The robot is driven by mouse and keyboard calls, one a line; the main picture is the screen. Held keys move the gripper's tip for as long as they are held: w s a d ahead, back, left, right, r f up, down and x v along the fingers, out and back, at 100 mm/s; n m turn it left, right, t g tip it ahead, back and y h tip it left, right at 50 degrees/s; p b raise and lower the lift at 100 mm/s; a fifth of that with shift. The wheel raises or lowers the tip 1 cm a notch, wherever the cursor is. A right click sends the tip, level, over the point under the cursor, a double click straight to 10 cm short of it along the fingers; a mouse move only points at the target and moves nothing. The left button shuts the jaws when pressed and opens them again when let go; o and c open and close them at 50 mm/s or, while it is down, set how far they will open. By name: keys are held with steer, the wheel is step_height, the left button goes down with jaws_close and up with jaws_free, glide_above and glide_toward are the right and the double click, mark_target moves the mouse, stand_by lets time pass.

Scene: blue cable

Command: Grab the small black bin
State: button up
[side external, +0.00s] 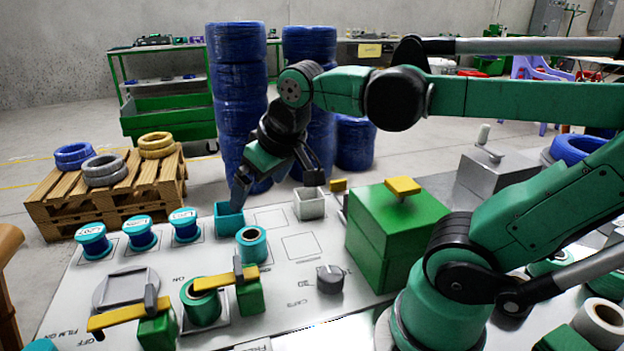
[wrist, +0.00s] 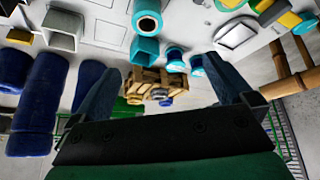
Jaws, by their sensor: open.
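I see no clearly black bin. Two small open square bins stand on the light panel: a teal one (side external: 229,222) and a pale grey one (side external: 310,206) to its right. In the wrist view the teal bin (wrist: 145,50) lies ahead, between the directions of the two fingers, and the grey bin (wrist: 62,30) is at upper left. My gripper (side external: 277,180) is open and empty, with its fingers spread wide. In the side view one finger overlaps the teal bin's rim and the other is just above the grey bin; contact cannot be told. The wrist view shows both fingers (wrist: 163,80).
A teal spool (side external: 251,245) stands just in front of the teal bin. Several blue-and-teal spools (side external: 139,232) line the left. A green box (side external: 395,230) with a yellow handle stands right. Tall blue cable stacks (side external: 238,95) rise behind. Marked squares (side external: 301,246) on the panel are bare.

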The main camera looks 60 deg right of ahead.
steer(key=shift+n+t+y, duration=0.6)
steer(key=shift+n+t, duration=0.2)
steer(key=shift+t, duration=0.1)
steer(key=a+f, duration=0.3)
steer(key=f, duration=0.1)
steer(key=shift+s, duration=0.3)
steer(key=shift+d, duration=0.1)
